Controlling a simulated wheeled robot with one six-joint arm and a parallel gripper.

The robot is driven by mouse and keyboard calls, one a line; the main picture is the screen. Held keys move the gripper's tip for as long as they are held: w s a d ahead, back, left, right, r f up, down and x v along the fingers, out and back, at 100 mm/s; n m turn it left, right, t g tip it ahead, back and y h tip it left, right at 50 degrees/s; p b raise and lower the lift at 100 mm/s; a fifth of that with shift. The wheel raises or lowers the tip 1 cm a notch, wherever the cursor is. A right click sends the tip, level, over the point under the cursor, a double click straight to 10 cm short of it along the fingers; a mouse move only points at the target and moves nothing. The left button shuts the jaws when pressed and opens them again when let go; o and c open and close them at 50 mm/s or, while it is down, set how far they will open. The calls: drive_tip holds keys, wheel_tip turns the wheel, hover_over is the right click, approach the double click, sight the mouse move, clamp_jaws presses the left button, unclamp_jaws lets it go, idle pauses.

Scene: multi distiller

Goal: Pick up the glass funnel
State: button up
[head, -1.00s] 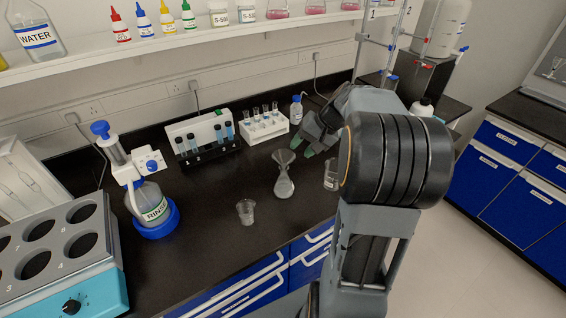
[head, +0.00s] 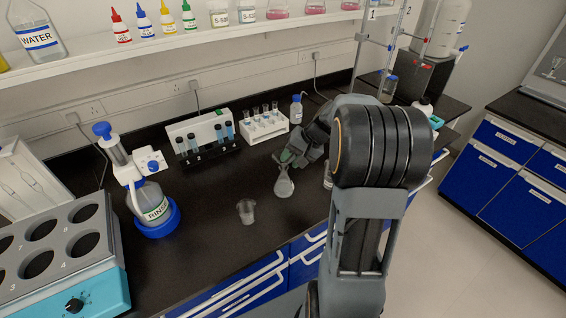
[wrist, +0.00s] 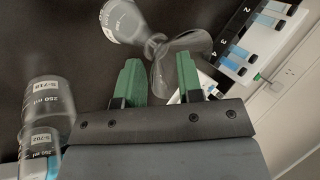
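The clear glass funnel (wrist: 172,62) sits mouth up in the neck of a glass flask (head: 284,187) on the black bench. In the wrist view the funnel's cone lies between and just beyond the green fingertips of my gripper (wrist: 160,78). The fingers are apart, with a gap around the cone, and I see no clear grip on it. In the head view my gripper (head: 292,157) is at the funnel's height and hides part of it. The flask (wrist: 124,20) also shows in the wrist view.
A small beaker (head: 246,211) stands left of the flask. Another labelled beaker (wrist: 48,105) is close to my gripper. A white rack of tubes (head: 264,126), a cuvette rack (head: 203,138) and a reagent bottle (head: 296,110) stand behind. The rinse bottle (head: 150,202) is at left.

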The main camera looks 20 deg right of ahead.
clamp_jaws()
drive_tip(key=shift+r, duration=0.1)
idle(0.4)
